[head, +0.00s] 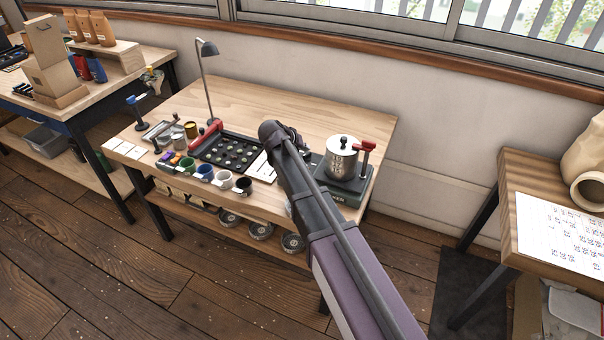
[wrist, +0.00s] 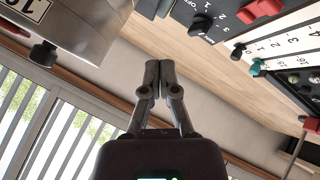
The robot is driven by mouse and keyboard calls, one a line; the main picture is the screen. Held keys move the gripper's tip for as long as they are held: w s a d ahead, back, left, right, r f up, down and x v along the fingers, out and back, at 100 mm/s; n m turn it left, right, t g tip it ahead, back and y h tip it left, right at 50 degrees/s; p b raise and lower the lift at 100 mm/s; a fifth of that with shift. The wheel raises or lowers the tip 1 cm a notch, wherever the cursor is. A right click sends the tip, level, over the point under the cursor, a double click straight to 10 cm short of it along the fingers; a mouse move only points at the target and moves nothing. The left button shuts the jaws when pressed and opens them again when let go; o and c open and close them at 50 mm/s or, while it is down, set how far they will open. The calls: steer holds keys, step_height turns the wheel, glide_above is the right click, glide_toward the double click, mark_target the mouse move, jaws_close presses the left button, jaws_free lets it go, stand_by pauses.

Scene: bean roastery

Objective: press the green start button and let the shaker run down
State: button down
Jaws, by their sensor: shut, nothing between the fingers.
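The shaker (head: 342,158) is a silver canister on a dark green base, with a red-handled lever at its right, at the right end of the table. Part of a silver metal body, probably the shaker, shows large in the wrist view (wrist: 60,25). My gripper (wrist: 153,66) is shut and empty, its fingertips together in free air between the metal body and a dark panel. I cannot make out a green start button in either view.
The dark panel has a black knob (wrist: 203,23) marked OFF and numbers, and a red piece (wrist: 262,8). A black tray (head: 236,153), cups (head: 204,172) and a lamp (head: 208,48) stand left. The table's back is clear.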

steer(key=shift+s+a+f, duration=0.1)
steer(key=shift+a+f, duration=0.05)
steer(key=shift+f, duration=0.1)
step_height(320, 180, down, 8)
steer(key=b, duration=0.8)
steer(key=shift+f+b, duration=0.2)
steer(key=shift+b, duration=0.2)
